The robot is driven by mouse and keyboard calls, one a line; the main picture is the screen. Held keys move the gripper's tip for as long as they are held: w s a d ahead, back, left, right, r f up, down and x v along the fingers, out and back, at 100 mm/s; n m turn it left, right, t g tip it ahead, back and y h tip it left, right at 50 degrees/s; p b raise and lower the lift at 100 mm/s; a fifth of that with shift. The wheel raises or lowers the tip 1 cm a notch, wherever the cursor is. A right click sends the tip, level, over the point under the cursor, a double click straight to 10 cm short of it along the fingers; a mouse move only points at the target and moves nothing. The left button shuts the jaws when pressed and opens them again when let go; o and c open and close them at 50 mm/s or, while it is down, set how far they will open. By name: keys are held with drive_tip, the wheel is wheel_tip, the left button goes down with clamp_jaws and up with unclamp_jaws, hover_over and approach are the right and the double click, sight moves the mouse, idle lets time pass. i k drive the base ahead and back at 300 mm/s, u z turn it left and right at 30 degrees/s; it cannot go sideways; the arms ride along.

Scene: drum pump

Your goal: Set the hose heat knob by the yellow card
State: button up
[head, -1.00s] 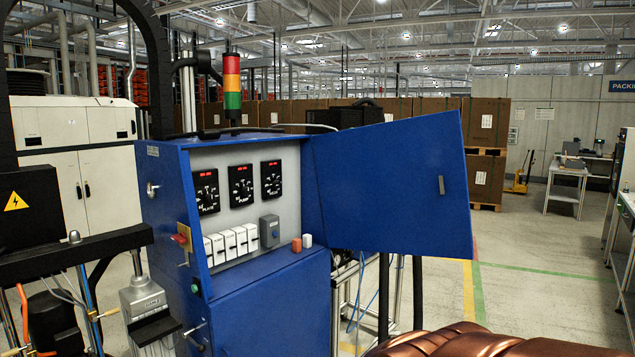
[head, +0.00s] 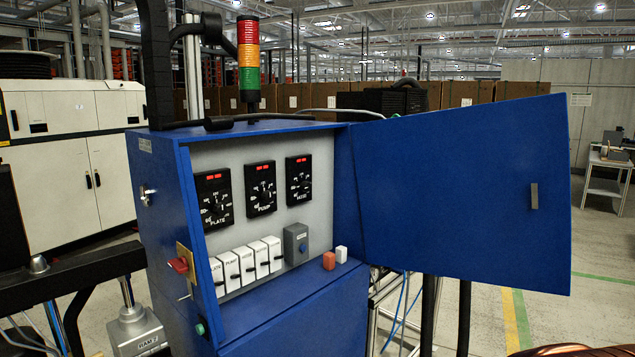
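The blue control cabinet (head: 270,325) stands ahead with its door (head: 460,190) swung open to the right. Inside on the grey panel are three black dial units with red displays: the plate knob (head: 214,200) at left, the pump knob (head: 262,189) in the middle and the hose knob (head: 299,180) at right. The hose dial's label is small, and its exact setting cannot be read. No yellow card can be made out. My gripper is not in view.
White switches (head: 246,264) and a grey box (head: 296,243) sit below the dials. A red rotary switch (head: 178,265) sticks out on the cabinet's left side. A red-yellow-green light tower (head: 249,58) stands behind. Open floor shows at right.

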sight(304, 185)
drive_tip(key=u, duration=0.4)
drive_tip(key=i, duration=0.9)
drive_tip(key=u, duration=0.65)
